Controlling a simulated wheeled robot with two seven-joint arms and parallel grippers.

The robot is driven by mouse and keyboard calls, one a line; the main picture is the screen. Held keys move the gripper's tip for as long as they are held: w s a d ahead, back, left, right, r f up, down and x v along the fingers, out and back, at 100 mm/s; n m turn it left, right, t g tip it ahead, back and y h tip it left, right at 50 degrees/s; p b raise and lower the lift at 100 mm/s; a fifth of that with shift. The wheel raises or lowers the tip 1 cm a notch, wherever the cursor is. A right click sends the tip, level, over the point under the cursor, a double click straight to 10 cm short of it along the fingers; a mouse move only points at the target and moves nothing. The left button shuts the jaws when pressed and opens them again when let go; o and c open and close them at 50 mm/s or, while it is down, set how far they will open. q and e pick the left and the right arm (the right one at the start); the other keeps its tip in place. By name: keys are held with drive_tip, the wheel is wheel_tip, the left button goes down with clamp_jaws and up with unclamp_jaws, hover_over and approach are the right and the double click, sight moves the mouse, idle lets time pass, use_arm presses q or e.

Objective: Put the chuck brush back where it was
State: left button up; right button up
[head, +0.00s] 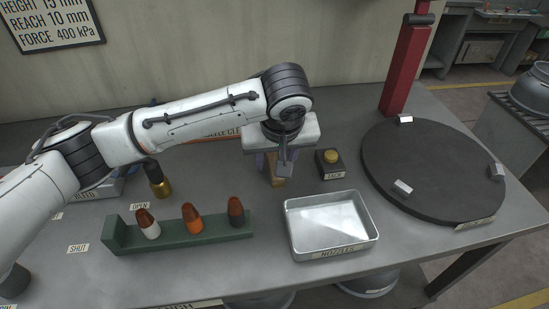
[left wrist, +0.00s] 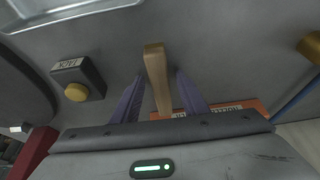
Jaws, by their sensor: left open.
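A wooden handle (head: 277,181), which looks like part of the chuck brush, is below my left gripper (head: 276,168) at the back middle of the bench. In the left wrist view the handle (left wrist: 157,78) is between the two purple fingers of my left gripper (left wrist: 157,85). The fingers are open, with a gap visible on each side of the handle. The brush's bristles cannot be made out. The gripper and arm hide part of the bench behind. My right gripper is in neither view.
A yellow-topped JACK button (head: 331,165) stands just right of the gripper. A metal NOZZLES tray (head: 330,252) is in front. A green rack (head: 122,236) holds three nozzles. A dark round plate (head: 432,170) with small clamps and a red post (head: 404,70) is at right. A brass fitting (head: 161,188) is at left.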

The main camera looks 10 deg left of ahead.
use_arm(q)
drive_tip(key=p+v, duration=0.1)
drive_tip(key=v, duration=1.1)
drive_tip(key=shift+s, duration=0.1)
